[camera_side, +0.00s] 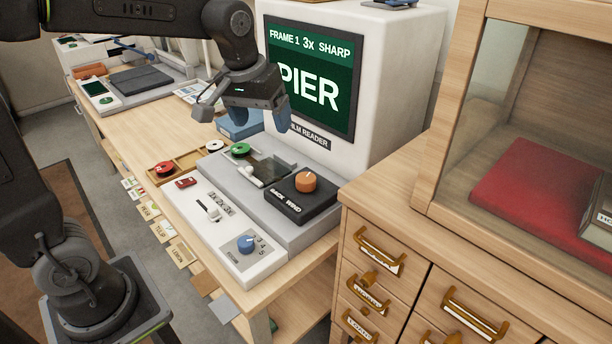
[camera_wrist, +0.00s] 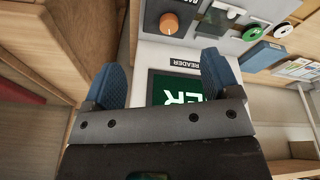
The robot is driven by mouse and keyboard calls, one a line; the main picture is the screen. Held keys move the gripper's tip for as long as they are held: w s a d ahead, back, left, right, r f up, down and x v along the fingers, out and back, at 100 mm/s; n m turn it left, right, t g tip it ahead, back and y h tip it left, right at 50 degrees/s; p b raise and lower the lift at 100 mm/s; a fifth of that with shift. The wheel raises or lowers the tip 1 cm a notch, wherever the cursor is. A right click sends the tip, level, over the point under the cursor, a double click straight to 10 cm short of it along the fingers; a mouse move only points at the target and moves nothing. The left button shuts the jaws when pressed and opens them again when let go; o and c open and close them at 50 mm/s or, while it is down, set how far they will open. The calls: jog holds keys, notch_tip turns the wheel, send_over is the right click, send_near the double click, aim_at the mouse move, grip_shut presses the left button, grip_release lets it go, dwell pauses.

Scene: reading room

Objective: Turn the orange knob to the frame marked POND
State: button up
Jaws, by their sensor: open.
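The reader's screen (camera_side: 312,78) shows "FRAME 1", "3x SHARP" and the word PIER. My gripper (camera_side: 243,110) is open and empty, in the air in front of the screen's left side, up and left of the knob and apart from it. In the wrist view its two blue fingertips (camera_wrist: 162,78) are spread wide with nothing between them but the reader behind.
A white control panel (camera_side: 222,222) with a red switch (camera_side: 186,183), a slider and a blue dial (camera_side: 245,243) lies in front of the deck. Green (camera_side: 240,149) and white reels lie behind. A wooden drawer cabinet (camera_side: 385,270) stands close on the right.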

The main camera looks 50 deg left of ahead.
jog(key=w+a+f+n+g, duration=0.25)
jog(key=w+f, duration=0.25)
jog(key=w, duration=0.5)
jog(key=n, duration=0.2)
send_over(306, 177)
notch_tip(306, 177, down, 7)
jog(key=shift+g, duration=0.25)
notch_tip(306, 177, down, 13)
jog(key=shift+f, duration=0.2)
jog(key=c, duration=0.9)
